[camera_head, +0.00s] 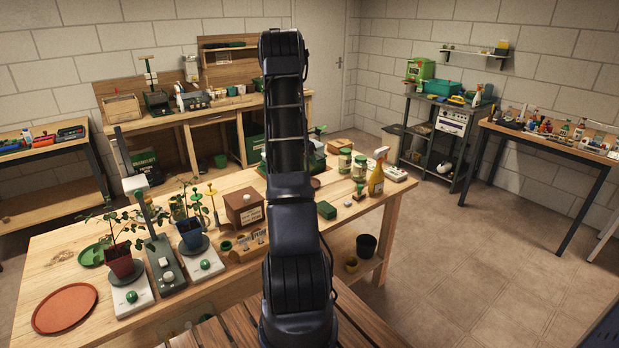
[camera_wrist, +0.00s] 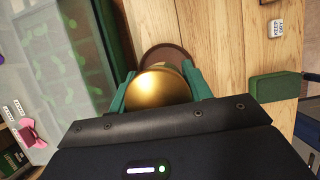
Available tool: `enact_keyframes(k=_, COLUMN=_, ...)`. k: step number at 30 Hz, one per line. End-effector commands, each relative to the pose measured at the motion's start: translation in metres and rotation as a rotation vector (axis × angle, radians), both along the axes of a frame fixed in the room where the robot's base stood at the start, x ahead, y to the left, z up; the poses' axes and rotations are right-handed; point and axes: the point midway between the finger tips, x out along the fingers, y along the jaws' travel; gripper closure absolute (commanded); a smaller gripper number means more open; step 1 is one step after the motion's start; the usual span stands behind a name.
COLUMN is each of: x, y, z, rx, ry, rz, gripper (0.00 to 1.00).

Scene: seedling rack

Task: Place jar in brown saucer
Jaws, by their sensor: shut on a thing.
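In the wrist view a jar with a round gold lid (camera_wrist: 158,92) sits between the two teal fingers of my gripper (camera_wrist: 160,80), which is shut on it. The lid is seen from above and hides the jar's body. A brown saucer (camera_wrist: 170,51) on the wooden table shows just beyond the lid, its near part hidden by the jar. I cannot tell whether the jar touches the saucer or hangs above it. In the head view my arm hides my gripper and the held jar.
A clear-lidded seedling tray (camera_wrist: 62,65) lies close left of the jar. A green block (camera_wrist: 275,87) and a small white "keep dry" piece (camera_wrist: 277,28) lie to the right. Other jars (camera_head: 345,160) and a yellow spray bottle (camera_head: 377,176) stand on the table's right end. An orange-brown round saucer (camera_head: 65,308) lies far left.

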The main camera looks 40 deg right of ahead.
Motion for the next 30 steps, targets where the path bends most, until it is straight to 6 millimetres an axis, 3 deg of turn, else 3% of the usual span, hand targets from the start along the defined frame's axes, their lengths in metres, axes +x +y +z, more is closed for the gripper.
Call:
enact_keyframes(k=3, x=0.001, y=0.001, z=-0.026, rx=0.001, ry=0.003, rz=0.003, gripper=0.76)
enact_keyframes(k=7, x=0.000, y=0.000, z=-0.043, rx=0.000, ry=0.002, rz=0.001, gripper=0.76)
enact_keyframes(k=14, x=0.001, y=0.000, z=-0.055, rx=0.000, ry=-0.001, rz=0.001, gripper=0.76)
enact_keyframes(k=23, x=0.000, y=0.001, z=-0.091, rx=0.000, ry=0.002, rz=0.002, gripper=0.76)
enact_keyframes(k=30, x=0.000, y=0.000, z=-0.093, rx=-0.001, ry=0.000, rz=0.002, gripper=0.76)
